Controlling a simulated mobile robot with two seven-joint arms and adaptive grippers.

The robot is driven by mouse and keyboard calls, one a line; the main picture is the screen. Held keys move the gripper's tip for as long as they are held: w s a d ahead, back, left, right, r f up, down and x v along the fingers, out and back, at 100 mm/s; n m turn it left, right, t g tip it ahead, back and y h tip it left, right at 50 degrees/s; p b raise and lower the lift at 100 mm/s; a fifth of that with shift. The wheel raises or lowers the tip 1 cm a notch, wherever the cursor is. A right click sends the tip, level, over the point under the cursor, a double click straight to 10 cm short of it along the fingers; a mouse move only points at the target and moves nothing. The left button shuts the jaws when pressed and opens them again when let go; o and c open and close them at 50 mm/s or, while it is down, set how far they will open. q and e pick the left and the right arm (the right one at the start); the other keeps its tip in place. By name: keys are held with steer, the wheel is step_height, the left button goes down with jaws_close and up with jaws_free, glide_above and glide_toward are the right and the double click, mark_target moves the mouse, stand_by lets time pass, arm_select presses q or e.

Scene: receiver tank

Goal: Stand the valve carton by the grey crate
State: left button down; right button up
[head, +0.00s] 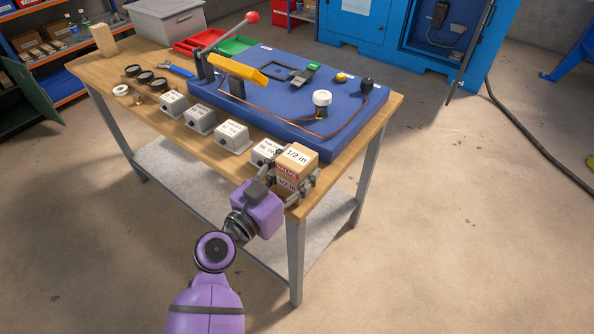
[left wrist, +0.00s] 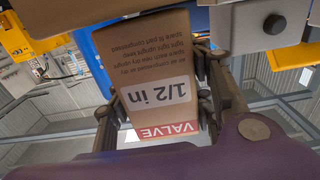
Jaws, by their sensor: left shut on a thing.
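The grey crate (head: 166,22) stands at the back left of the bench, far from the carton. My right gripper is not in view.
A tan block (head: 103,39) stands left of the crate. Red and green trays (head: 236,45) lie to the crate's right.

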mark_target(309, 149)
arm_select(q)
steer(key=r, duration=0.4)
steer(key=shift+s+d+p, duration=0.1)
steer(key=shift+s+p, duration=0.2)
steer(key=shift+p, duration=0.1)
steer(key=s+d+r+p, duration=0.1)
steer(key=s+d+r, duration=0.3)
steer(key=s+r, duration=0.5)
steer(key=s, duration=0.3)
steer(key=shift+s, duration=0.3)
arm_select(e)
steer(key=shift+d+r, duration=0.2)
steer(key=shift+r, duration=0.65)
